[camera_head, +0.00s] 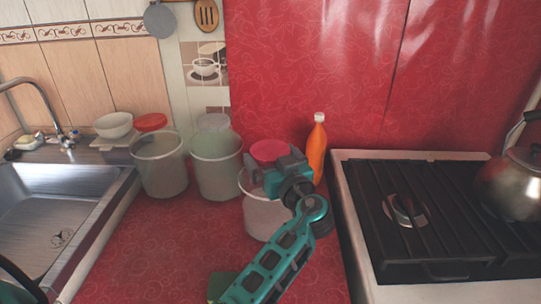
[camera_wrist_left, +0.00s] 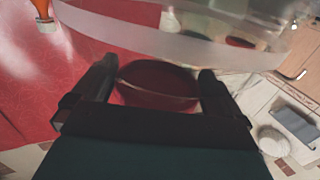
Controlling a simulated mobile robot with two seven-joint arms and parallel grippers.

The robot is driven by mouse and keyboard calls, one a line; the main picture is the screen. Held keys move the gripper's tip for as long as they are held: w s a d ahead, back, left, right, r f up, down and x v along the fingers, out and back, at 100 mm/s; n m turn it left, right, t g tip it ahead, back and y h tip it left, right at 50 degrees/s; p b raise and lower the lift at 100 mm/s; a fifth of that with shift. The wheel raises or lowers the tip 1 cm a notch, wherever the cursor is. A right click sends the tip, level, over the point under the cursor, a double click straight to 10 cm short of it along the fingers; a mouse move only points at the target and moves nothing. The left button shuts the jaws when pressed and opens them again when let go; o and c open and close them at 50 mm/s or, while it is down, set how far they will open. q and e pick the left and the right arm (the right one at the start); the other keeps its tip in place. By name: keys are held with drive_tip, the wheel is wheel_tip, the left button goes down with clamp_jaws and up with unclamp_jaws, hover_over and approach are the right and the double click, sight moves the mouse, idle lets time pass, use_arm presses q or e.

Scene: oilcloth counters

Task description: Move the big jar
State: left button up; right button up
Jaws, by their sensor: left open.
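Three pale translucent jars stand on the red counter in the head view: a left jar (camera_head: 160,170), a middle jar (camera_head: 217,172) and a right jar (camera_head: 262,215). Their sizes look close. My left gripper (camera_head: 272,174) is over the right jar and hides part of its rim. A red round lid (camera_head: 270,149) shows just behind the gripper. In the left wrist view the open fingers stand either side of a red round thing (camera_wrist_left: 158,88), probably that lid. I cannot tell whether they touch it. A clear curved rim (camera_wrist_left: 170,40) crosses beyond them. My right gripper is not in view.
An orange bottle (camera_head: 316,152) stands close right of the gripper. The stove (camera_head: 430,215) with a kettle (camera_head: 512,185) is further right. A sink (camera_head: 60,205) and white bowl (camera_head: 114,125) are left. The counter's front left is clear.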

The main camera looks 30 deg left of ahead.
use_arm(q)
drive_tip(key=shift+c, duration=0.3)
drive_tip(key=c, duration=1.7)
drive_tip(key=shift+o, duration=0.2)
drive_tip(key=shift+a, duration=0.1)
